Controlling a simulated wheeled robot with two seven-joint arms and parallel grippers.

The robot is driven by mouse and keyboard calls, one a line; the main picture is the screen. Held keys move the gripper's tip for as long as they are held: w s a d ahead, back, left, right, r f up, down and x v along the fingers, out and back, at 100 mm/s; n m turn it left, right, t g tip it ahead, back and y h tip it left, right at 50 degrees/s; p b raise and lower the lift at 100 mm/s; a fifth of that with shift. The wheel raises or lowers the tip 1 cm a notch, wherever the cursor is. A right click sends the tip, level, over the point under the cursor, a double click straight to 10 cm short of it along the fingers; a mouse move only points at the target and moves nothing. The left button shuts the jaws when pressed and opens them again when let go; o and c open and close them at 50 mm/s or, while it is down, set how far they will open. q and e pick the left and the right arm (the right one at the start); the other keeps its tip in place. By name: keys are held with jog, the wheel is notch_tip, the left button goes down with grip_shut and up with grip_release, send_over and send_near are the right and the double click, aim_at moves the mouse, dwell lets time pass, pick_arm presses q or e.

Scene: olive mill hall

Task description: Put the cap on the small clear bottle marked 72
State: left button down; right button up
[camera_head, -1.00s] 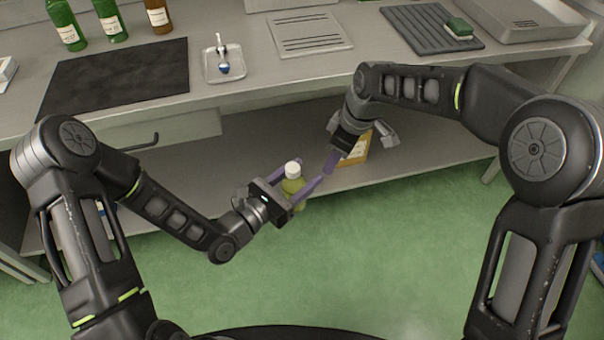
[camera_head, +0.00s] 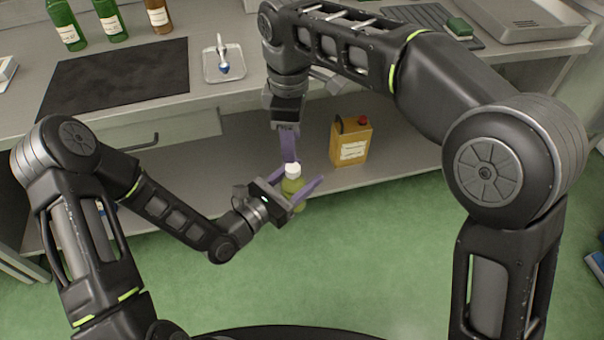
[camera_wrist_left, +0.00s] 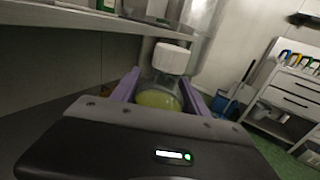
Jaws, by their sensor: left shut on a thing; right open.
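My left gripper (camera_head: 297,183) is shut on a small clear bottle (camera_head: 292,187) with yellow-green liquid inside, held upright above the floor in front of the bench. The bottle also shows between the purple fingers in the left wrist view (camera_wrist_left: 160,98). A white cap (camera_head: 293,169) sits at the top of the bottle and shows in the left wrist view (camera_wrist_left: 172,57); whether it is fully seated I cannot tell. My right gripper (camera_head: 289,158) is open and points down just behind and above the cap; contact is unclear. No marking on the bottle is readable.
A yellow can (camera_head: 351,143) with a red cap stands on the lower shelf. On the bench are a dark mat (camera_head: 115,78), a small tray (camera_head: 224,66) with a spoon-like tool, and green bottles (camera_head: 110,20). A drawer trolley (camera_wrist_left: 290,95) stands to the right in the wrist view.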

aim_at(293, 167)
jog(key=shift+f, duration=3.85)
jog(key=shift+c, duration=0.4)
grip_shut()
jog(key=m, duration=0.8)
jog(key=shift+m, duration=0.3)
jog(key=shift+o, duration=1)
grip_release()
